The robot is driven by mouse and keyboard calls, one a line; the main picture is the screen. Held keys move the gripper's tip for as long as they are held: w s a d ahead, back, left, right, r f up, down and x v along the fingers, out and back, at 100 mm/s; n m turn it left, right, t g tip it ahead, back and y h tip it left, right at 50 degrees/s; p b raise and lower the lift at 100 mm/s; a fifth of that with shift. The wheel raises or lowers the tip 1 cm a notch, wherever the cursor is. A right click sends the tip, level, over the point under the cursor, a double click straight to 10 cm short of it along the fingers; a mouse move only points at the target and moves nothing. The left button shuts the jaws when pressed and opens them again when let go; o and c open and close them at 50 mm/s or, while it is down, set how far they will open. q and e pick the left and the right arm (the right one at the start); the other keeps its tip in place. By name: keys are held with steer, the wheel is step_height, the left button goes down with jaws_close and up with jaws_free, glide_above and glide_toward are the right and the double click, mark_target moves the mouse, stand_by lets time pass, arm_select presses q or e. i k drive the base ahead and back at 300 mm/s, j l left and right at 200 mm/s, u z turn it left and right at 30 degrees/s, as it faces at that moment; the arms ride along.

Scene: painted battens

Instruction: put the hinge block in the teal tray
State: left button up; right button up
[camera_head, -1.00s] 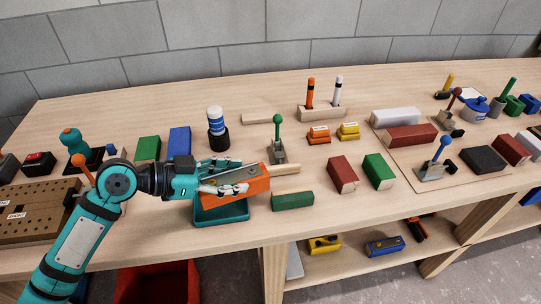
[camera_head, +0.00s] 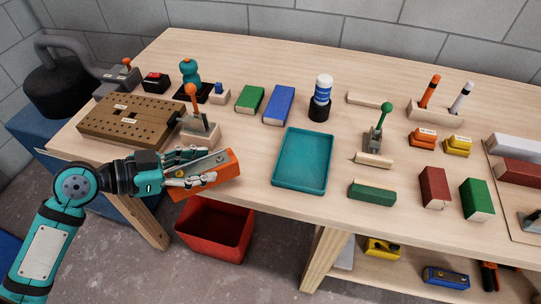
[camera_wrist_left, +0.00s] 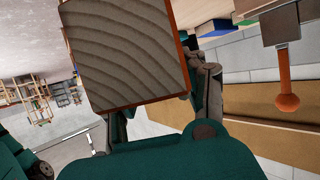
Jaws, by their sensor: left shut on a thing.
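The hinge block (camera_head: 218,177) is an orange block with a grey metal plate on its face. My left gripper (camera_head: 200,168) is shut on it and holds it at the bench's front edge, left of the tray. In the left wrist view the block's bare wood end grain (camera_wrist_left: 127,50) fills the upper middle between the fingers (camera_wrist_left: 207,90). The teal tray (camera_head: 303,160) lies empty on the bench, to the right of the held block and apart from it. My right gripper is not in view.
A lever with an orange knob (camera_head: 192,90) stands close behind the held block, by a perforated wooden board (camera_head: 125,118). A red bin (camera_head: 214,230) is on the floor below. Green (camera_head: 249,98) and blue (camera_head: 279,104) blocks lie behind the tray; a dark green block (camera_head: 372,192) lies right.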

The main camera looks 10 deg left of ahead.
mark_target(304, 161)
steer(key=l+u, duration=0.3)
steer(key=l, duration=0.25)
steer(key=k+l+u, duration=0.1)
steer(key=l+u, duration=0.25)
steer(key=l, duration=0.15)
steer(key=k+l+u, duration=0.1)
steer(key=l+u, duration=0.2)
steer(key=l, duration=0.2)
steer(key=k+l, duration=0.1)
steer(key=l, duration=0.25)
steer(key=k+l, duration=0.1)
steer(key=l, duration=0.25)
steer(key=k+l, duration=0.15)
steer(key=l, duration=0.15)
steer(key=l+u, duration=0.05)
